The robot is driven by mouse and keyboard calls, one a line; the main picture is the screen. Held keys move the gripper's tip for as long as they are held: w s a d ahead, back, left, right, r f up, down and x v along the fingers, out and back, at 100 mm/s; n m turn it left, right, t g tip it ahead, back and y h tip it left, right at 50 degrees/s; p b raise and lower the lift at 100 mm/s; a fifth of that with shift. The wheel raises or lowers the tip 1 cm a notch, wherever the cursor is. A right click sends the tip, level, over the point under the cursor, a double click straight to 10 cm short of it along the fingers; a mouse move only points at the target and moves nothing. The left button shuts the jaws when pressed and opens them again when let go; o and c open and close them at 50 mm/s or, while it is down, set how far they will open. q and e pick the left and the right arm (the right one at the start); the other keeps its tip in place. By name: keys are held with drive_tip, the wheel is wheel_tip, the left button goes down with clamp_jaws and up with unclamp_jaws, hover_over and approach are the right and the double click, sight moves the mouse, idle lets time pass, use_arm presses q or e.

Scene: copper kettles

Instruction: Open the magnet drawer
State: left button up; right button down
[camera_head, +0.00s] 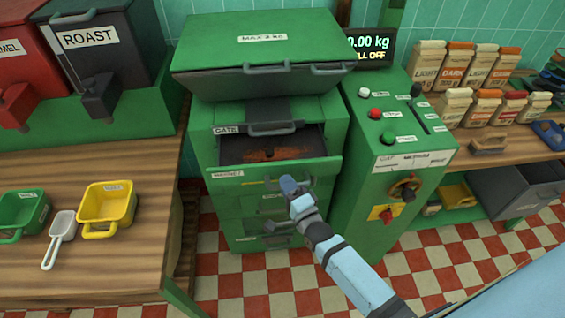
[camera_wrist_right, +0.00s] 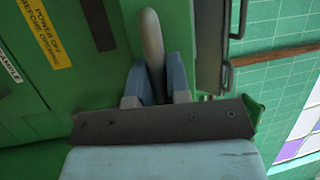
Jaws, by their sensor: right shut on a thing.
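The magnet drawer (camera_head: 228,174) is in the green cabinet, under the flap labelled GATE (camera_head: 226,130). Its green front stands forward of the cabinet, and a dark interior with a rust-brown patch shows behind it, so it looks pulled out. My right gripper (camera_head: 288,187) is at the drawer front and hides its handle in the head view. In the right wrist view, the right gripper (camera_wrist_right: 155,85) is shut on the grey bar handle (camera_wrist_right: 151,38), with a blue finger on each side. A yellow "power off before opening" label (camera_wrist_right: 47,32) is on the front. My left gripper is not in view.
More handled fronts (camera_head: 280,225) lie below. A green control column (camera_head: 395,165) with buttons and a red-yellow switch stands close on the right. A wooden table (camera_head: 130,180) with scoops is at left. Checkered floor (camera_head: 300,295) is open in front.

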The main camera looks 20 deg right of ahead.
use_arm(q)
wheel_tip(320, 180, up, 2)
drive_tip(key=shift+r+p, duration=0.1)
drive_tip(key=shift+p, duration=0.55)
use_arm(e)
drive_tip(key=s+a, duration=0.1)
drive_tip(key=s, duration=0.5)
drive_tip(key=shift+s+a, duration=0.15)
drive_tip(key=shift+a, duration=0.25)
drive_tip(key=c, duration=1.1)
unclamp_jaws()
drive_tip(key=shift+s+f, duration=0.1)
